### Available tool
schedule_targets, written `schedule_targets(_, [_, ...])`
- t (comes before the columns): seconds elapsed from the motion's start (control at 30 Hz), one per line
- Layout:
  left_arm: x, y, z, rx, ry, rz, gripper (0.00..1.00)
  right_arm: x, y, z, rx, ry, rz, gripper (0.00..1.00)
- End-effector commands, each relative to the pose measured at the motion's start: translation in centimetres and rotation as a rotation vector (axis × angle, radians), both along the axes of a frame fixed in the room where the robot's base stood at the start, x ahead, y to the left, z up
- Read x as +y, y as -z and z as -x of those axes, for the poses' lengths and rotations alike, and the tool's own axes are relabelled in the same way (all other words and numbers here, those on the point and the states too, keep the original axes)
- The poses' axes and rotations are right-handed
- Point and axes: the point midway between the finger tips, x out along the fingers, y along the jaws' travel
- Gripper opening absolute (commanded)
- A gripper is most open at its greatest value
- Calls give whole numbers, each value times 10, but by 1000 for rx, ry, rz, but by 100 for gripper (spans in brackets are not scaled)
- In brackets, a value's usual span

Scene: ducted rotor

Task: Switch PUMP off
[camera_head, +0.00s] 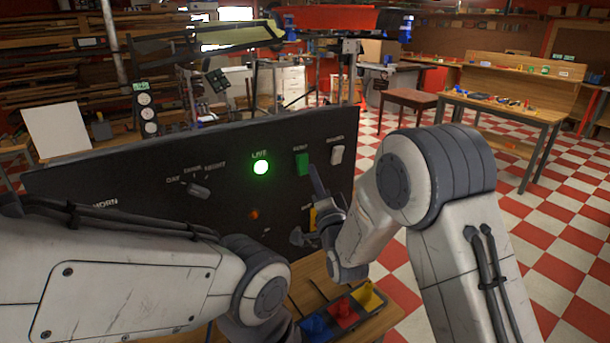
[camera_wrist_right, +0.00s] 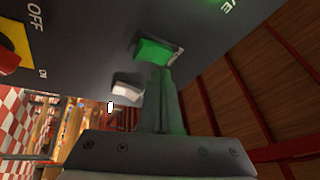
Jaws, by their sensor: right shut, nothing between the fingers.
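The dark control panel (camera_head: 110,165) stands upright ahead. A green rocker switch (camera_head: 302,163) sits on its right part under a small label that seems to read PUMP. My right gripper (camera_head: 315,178) is shut and empty, its tips just below and right of the green switch. In the right wrist view the shut fingers (camera_wrist_right: 159,78) point at the green switch (camera_wrist_right: 153,53), with the tips at or very near its edge; contact is unclear. A green lamp (camera_head: 261,167) marked LIVE is lit. My left gripper is out of sight; only its arm shows.
A white rocker (camera_head: 337,154) sits right of the green one, and also shows in the right wrist view (camera_wrist_right: 127,88). A yellow and red switch (camera_wrist_right: 14,48) marked OFF is nearby. A selector knob (camera_head: 199,190) is at left. Coloured blocks (camera_head: 343,312) lie below on the bench.

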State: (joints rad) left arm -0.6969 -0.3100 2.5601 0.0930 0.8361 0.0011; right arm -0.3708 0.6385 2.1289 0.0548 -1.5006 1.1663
Motion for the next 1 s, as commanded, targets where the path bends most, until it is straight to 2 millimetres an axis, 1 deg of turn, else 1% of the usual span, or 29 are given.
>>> schedule_targets(0.03, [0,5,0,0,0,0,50,3,4,-3,-1,0,0,0])
schedule_targets(0.23, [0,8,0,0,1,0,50,7,6,-8,1,-1,1,0])
schedule_targets(1.0, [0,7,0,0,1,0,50,6,5,-9,1,0,0,0])
